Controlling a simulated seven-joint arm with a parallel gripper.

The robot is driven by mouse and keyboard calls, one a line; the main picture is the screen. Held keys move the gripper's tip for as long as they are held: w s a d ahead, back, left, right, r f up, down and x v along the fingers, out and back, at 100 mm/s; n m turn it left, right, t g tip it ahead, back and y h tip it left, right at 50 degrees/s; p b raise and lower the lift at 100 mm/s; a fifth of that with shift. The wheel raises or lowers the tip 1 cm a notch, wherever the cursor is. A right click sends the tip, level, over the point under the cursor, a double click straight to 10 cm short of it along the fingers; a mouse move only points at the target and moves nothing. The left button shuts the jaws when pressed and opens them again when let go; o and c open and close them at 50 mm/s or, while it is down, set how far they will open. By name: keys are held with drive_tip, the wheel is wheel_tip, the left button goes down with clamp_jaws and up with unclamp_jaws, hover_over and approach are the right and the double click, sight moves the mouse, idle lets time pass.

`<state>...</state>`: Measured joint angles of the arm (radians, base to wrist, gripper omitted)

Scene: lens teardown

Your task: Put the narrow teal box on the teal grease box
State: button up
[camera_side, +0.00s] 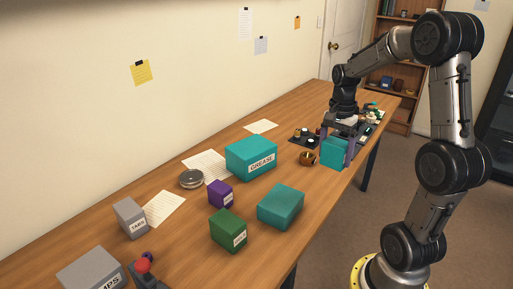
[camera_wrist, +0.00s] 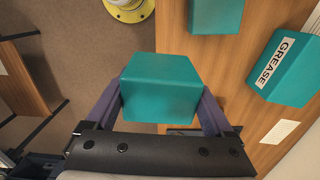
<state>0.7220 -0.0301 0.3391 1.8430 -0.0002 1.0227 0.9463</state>
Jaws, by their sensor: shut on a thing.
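The narrow teal box (camera_side: 334,152) is between the fingers of my gripper (camera_side: 338,152), at the far right end of the table in the side view. In the wrist view the narrow teal box (camera_wrist: 161,88) fills the gap between the two purple fingers of my gripper (camera_wrist: 161,104), which is shut on it. From these views I cannot tell whether it touches the table. The teal grease box (camera_side: 251,158) stands on the table to the left, its label facing front and its top bare. It also shows at the right in the wrist view (camera_wrist: 285,68).
Another teal box (camera_side: 281,206) without a visible label stands in front of the grease box. A purple box (camera_side: 220,194), a green box (camera_side: 228,230) and a round tin (camera_side: 191,179) stand nearby. A copper bowl (camera_side: 307,158) and a dark tray (camera_side: 303,137) lie between the grease box and my gripper.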

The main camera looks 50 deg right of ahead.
drive_tip(key=w+r, duration=0.6)
drive_tip(key=w, duration=0.4)
drive_tip(key=n, duration=0.1)
hover_over(265, 151)
drive_tip(key=shift+w+f, duration=0.15)
drive_tip(key=shift+f, duration=6.5)
drive_tip(key=shift+f, duration=0.2)
drive_tip(key=o, duration=1.3)
